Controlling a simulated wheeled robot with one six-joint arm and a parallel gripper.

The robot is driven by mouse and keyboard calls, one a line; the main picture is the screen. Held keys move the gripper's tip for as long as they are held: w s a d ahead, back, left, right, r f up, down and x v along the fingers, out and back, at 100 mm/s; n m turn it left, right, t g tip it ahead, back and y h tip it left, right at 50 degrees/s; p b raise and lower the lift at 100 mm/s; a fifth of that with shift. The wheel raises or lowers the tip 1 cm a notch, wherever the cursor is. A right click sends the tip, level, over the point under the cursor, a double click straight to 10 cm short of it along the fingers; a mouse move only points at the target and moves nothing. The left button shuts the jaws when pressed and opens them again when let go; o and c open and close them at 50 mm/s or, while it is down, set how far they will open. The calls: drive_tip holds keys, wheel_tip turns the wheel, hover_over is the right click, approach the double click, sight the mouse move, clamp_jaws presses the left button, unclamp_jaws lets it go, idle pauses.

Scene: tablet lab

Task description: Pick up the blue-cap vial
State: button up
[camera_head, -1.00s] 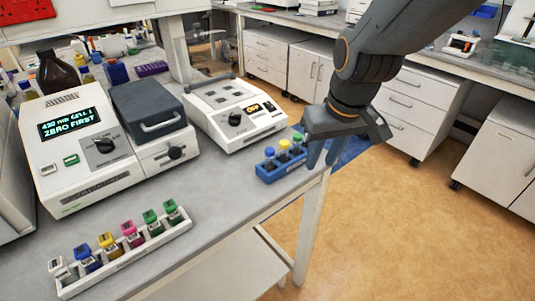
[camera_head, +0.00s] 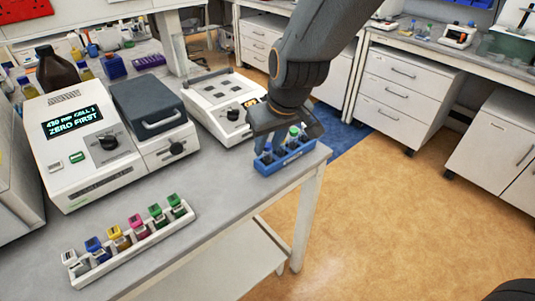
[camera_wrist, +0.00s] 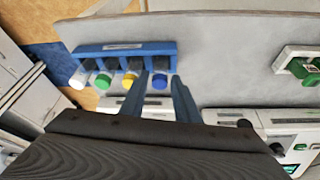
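The blue-cap vial (camera_wrist: 160,82) stands at the right end of the row in the wrist view. It sits in a small blue rack (camera_head: 287,161) near the bench's right edge; the rack also fills the upper left of the wrist view (camera_wrist: 90,47). My gripper (camera_wrist: 160,80) is open, pointing down, with one finger on each side of the blue cap. I cannot tell whether either finger touches it. In the head view my gripper (camera_head: 266,148) covers the rack's left end and hides the blue cap.
Yellow (camera_wrist: 128,81), green (camera_wrist: 103,81) and white (camera_wrist: 78,80) caps stand in the same rack, the yellow close beside my finger. A white device (camera_head: 222,103) stands behind the rack. A white rack of coloured cuvettes (camera_head: 130,247) lies at the front left. Bare bench lies between.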

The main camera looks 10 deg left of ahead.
drive_tip(key=shift+w+a+f, duration=0.15)
drive_tip(key=shift+w+f, duration=0.05)
drive_tip(key=shift+f, duration=0.4)
drive_tip(key=shift+c, duration=0.2)
clamp_jaws()
